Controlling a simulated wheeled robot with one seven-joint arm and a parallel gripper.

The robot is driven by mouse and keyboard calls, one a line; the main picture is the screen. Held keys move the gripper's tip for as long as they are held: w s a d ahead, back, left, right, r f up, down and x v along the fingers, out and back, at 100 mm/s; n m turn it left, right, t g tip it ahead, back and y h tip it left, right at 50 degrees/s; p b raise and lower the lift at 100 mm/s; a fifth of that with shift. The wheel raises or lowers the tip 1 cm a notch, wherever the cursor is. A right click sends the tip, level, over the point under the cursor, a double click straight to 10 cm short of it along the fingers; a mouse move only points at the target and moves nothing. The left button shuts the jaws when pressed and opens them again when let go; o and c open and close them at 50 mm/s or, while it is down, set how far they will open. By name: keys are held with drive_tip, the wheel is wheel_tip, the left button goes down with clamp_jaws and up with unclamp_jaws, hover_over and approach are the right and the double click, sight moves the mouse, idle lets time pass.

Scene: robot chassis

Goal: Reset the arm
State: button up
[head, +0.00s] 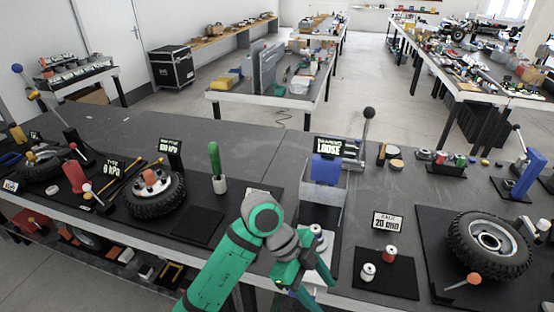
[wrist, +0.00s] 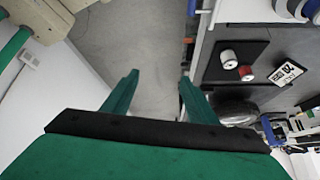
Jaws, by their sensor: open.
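My green arm reaches up from the bottom of the head view and bends over the front edge of the long dark workbench (head: 110,130). My gripper (head: 318,283) hangs at that edge and is partly hidden by the wrist there. In the wrist view my gripper (wrist: 158,82) shows two green fingers spread apart. Nothing is between them but the grey floor (wrist: 140,45) beyond.
A black mat (head: 385,285) with white and red spools lies right of my gripper. Farther right is a wheel (head: 490,245); on the left is a tyre (head: 155,195). A clear box with a blue block (head: 325,168) stands behind my arm.

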drive_tip(key=w+d+r+n+t+h, duration=0.1)
drive_tip(key=w+d+n+t+h, duration=0.25)
drive_tip(key=d+n+t, duration=0.35)
drive_tip(key=w+d+n+t+h, duration=0.3)
drive_tip(key=d+n+h, duration=0.15)
drive_tip(key=d, duration=0.45)
drive_tip(key=s+a+f+n+t+y, duration=0.8)
drive_tip(key=s+a+f+n+y, duration=0.2)
drive_tip(key=a+f+n, duration=0.4)
drive_tip(key=s+a+y, duration=0.1)
drive_tip(key=s+a, duration=0.3)
drive_tip(key=s, duration=0.3)
drive_tip(key=s+a+m+y, duration=0.1)
drive_tip(key=s+a, duration=0.3)
drive_tip(key=s, duration=0.3)
drive_tip(key=s+a+y, duration=0.2)
drive_tip(key=s+a, duration=0.2)
drive_tip(key=s, duration=0.3)
drive_tip(key=shift+s+r+m, duration=0.15)
drive_tip(key=shift+r+m, duration=0.15)
drive_tip(key=shift+m, duration=0.05)
drive_tip(key=shift+a, duration=0.1)
